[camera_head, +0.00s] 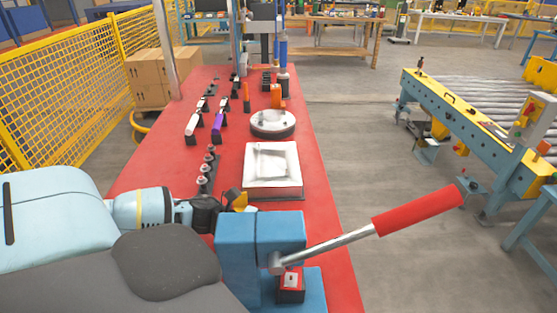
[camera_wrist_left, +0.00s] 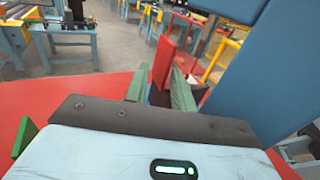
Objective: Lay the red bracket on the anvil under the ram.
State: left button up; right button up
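The blue press (camera_head: 262,240) stands at the near end of the red table, with a red-handled lever (camera_head: 415,211) reaching out to the right. A small dark block with a pale top and reddish front (camera_head: 291,285) sits low on its blue base; I cannot tell whether it includes the anvil or bracket. My left gripper (camera_wrist_left: 160,88) shows green finger pads standing apart, beside the blue press body (camera_wrist_left: 265,70). An upright red piece (camera_wrist_left: 162,62) shows in the gap at the fingertips. I cannot tell whether it is the red bracket, held, or something behind. My right gripper is not visible.
A white square fixture (camera_head: 272,168) and a round grey fixture (camera_head: 272,123) stand farther along the red table (camera_head: 322,215). Several small holders line its left side. A yellow mesh fence (camera_head: 65,95) is at left, a roller conveyor (camera_head: 475,120) at right.

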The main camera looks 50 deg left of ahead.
pick_arm(q)
jog(key=shift+s+d, duration=0.15)
